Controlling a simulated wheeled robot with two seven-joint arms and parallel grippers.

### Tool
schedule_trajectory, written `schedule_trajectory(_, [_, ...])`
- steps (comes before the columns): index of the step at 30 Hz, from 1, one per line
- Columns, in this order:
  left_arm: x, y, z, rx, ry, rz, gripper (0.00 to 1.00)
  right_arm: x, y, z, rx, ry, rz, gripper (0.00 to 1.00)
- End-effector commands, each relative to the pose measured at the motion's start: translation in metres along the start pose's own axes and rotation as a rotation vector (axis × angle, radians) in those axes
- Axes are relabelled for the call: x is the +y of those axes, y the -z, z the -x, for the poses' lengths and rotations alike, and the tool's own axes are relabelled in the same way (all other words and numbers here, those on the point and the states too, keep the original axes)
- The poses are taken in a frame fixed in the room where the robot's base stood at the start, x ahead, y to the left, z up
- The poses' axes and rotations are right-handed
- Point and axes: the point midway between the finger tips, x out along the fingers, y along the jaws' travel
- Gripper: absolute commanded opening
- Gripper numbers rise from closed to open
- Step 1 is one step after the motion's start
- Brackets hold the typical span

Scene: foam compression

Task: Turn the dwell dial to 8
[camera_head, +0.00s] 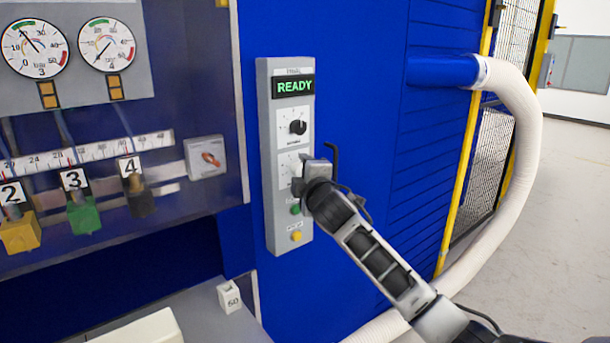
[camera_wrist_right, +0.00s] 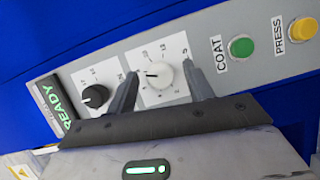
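A grey control panel (camera_head: 273,235) on the blue wall carries two dials. The upper dial has a black knob (camera_head: 298,127), which also shows in the right wrist view (camera_wrist_right: 95,96). The lower dial has a white knob (camera_wrist_right: 160,74) with a dark pointer mark on a white numbered face. I cannot read which dial is labelled dwell. My right gripper (camera_head: 306,175) is at the lower dial and hides its knob in the head view. In the wrist view its fingers (camera_wrist_right: 161,72) are open, one on each side of the white knob, with visible gaps. My left gripper is out of view.
A display (camera_head: 294,86) reading READY tops the panel. A green button (camera_wrist_right: 241,46) labelled COAT and a yellow button (camera_wrist_right: 303,29) labelled PRESS sit below the dials. A window with gauges and numbered blocks is at left. A white hose (camera_head: 527,130) curves at right.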

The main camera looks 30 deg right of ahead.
Motion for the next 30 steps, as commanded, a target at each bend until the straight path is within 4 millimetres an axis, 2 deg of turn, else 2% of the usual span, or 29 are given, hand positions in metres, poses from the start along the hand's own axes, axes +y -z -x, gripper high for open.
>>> schedule_trajectory(5, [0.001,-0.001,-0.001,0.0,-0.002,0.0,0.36,-0.001,0.0,0.008,0.0,0.0,0.001,0.52])
schedule_trajectory(8, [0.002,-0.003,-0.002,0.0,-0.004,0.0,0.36,-0.002,0.0,0.022,0.001,0.0,0.002,0.52])
schedule_trajectory(21, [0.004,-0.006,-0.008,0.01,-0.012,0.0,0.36,-0.002,0.0,0.121,0.003,0.0,0.002,0.52])
schedule_trajectory(25, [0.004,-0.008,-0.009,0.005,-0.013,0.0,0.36,-0.001,0.0,0.143,0.001,0.0,0.001,0.52])
schedule_trajectory(30, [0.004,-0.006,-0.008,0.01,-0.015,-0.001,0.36,0.0,0.0,0.157,0.0,0.0,0.0,0.52])
